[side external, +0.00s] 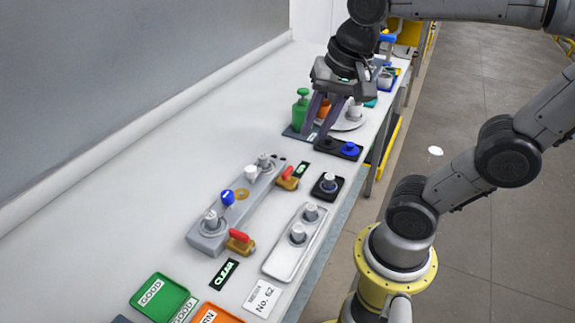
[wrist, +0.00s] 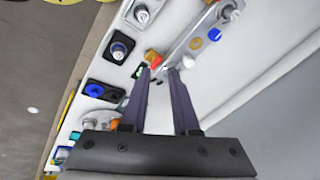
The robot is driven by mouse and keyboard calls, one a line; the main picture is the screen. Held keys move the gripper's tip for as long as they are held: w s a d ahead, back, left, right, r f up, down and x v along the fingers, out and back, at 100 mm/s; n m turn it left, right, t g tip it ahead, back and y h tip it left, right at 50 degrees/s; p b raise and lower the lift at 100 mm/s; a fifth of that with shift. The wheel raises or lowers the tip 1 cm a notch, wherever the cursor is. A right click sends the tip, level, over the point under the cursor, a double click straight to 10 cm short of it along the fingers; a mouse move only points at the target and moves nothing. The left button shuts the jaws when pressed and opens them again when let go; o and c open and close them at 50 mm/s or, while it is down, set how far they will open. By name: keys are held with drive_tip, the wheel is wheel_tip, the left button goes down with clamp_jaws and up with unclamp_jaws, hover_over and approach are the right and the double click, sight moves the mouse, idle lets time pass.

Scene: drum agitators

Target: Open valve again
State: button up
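A far valve has a brass body (side external: 287,183) and a red handle (side external: 289,173), at the far end of a grey manifold block (side external: 210,238). In the wrist view its red-orange handle (wrist: 152,57) shows just beyond the fingertips. A near valve has a brass body (side external: 241,246) and a red handle (side external: 239,236) lying roughly along the picture's width. My gripper (side external: 314,137) points down beyond the far valve, above the bench. In the wrist view my gripper (wrist: 159,72) is open, with a narrow empty gap between its dark fingers. It appears clear of both valves.
A blue knob (side external: 228,198) and white-capped fittings stand on the manifold. A green bottle (side external: 300,108) and a black tray with a blue part (side external: 349,149) are close to my gripper. A white tray (side external: 283,262) and a "CLEAR" sign (side external: 224,271) lie nearer. The bench's back strip is clear.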

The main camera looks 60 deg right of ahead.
sight(287, 170)
drive_tip(key=w+d+f+m+g, duration=0.45)
drive_tip(key=w+m, duration=0.25)
drive_tip(key=w, duration=0.2)
drive_tip(key=shift+t, duration=0.45)
drive_tip(key=f, duration=1.2)
drive_tip(key=shift+s+d+f, duration=0.15)
drive_tip(key=shift+s+d, duration=0.05)
drive_tip(key=shift+d, duration=0.15)
clamp_jaws()
